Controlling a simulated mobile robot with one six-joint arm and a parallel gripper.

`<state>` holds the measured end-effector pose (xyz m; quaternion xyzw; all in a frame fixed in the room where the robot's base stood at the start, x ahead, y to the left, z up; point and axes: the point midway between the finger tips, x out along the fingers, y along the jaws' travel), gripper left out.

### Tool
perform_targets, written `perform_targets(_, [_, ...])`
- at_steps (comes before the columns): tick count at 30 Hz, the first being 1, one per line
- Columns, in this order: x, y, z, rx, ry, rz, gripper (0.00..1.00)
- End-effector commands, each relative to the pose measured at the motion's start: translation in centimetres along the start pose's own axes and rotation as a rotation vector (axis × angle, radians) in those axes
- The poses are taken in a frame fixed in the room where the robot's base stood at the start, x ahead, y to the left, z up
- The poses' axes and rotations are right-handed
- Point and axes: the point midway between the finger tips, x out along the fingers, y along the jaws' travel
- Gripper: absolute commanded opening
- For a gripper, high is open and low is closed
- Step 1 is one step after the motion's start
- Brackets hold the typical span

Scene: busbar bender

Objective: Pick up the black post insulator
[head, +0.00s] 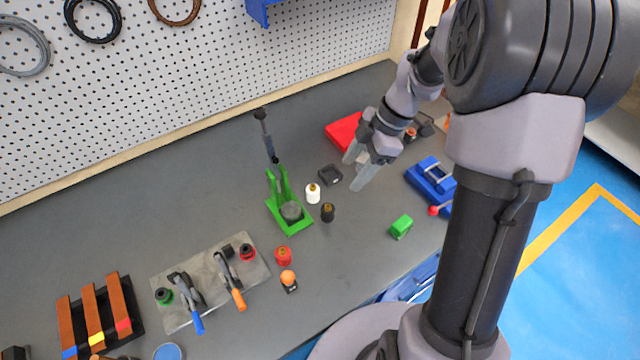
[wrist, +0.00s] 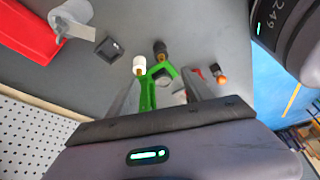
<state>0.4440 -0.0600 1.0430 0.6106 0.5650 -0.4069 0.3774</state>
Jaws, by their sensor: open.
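The black post insulator (head: 327,213) stands upright on the grey bench, with a brass-coloured top. It is just right of the green bender (head: 290,215) and near the white insulator (head: 313,193). In the wrist view the black insulator (wrist: 160,48) shows beyond my fingertips, beside the green bender frame (wrist: 150,92) and the white insulator (wrist: 139,65). My gripper (head: 358,170) is open and empty, raised above the bench, up and to the right of the black insulator. In the wrist view my gripper (wrist: 161,78) has its fingers spread apart.
A red insulator (head: 283,256) and an orange-topped part (head: 288,281) stand nearer the front. A small dark square block (head: 330,175) lies behind. A green block (head: 401,226) and a blue fixture (head: 430,175) are to the right. The bench between the black insulator and green block is clear.

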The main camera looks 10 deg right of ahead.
Motion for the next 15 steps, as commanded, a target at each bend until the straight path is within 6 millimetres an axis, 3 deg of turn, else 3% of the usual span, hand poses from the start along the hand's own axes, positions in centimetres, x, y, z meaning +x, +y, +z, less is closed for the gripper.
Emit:
perform_targets(1, [2.2, -0.1, 0.2, 0.000, 0.001, -0.005, 0.60])
perform_targets(6, [7.3, -0.1, 0.2, 0.001, 0.000, -0.004, 0.60])
perform_targets(9, [9.1, -0.1, 0.1, 0.001, -0.001, -0.003, 0.60])
perform_targets(15, [10.9, -0.1, 0.0, 0.001, -0.001, -0.002, 0.60])
